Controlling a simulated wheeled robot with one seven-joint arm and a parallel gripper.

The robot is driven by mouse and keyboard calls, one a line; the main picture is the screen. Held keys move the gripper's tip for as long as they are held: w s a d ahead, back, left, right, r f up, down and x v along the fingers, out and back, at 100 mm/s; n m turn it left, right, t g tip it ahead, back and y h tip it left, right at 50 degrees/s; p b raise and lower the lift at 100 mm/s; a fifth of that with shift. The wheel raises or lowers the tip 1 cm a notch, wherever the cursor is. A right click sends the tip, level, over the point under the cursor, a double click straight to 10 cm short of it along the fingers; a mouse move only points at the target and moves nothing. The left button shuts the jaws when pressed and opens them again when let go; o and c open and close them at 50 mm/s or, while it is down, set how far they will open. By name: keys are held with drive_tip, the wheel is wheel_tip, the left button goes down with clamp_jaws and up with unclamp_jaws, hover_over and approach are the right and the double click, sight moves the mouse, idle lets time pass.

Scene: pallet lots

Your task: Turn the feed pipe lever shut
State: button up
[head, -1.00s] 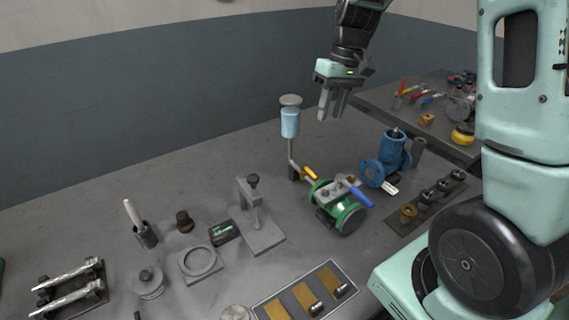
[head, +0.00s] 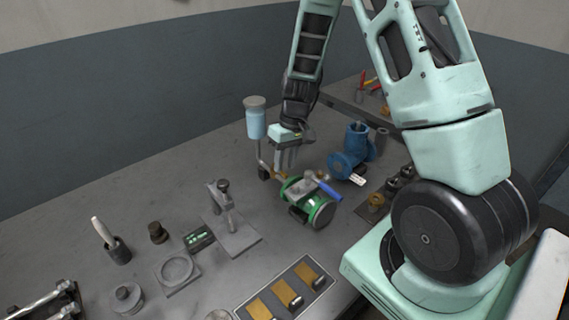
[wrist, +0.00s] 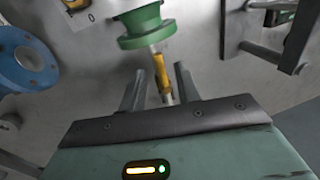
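A green valve body (head: 318,212) with a blue-handled lever (head: 328,191) stands on the bench. A short yellow lever (head: 280,176) sits on the pipe beside the valve. It also shows in the wrist view (wrist: 161,72), below the green flange (wrist: 140,27). My gripper (head: 286,170) points down over the lever, fingers apart. In the wrist view the yellow lever lies between the two fingers (wrist: 160,80), with gaps on both sides. My fingers partly hide it in the head view.
A blue flanged fitting (head: 352,152) with a white tag stands just right of my gripper. A grey stand (head: 232,222) is to the left. A tray (head: 286,293) with yellowish pads lies in front. Bare bench is at the back left.

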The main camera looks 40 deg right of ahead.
drive_tip(key=shift+a+f, duration=0.15)
drive_tip(key=shift+f, duration=0.6)
clamp_jaws()
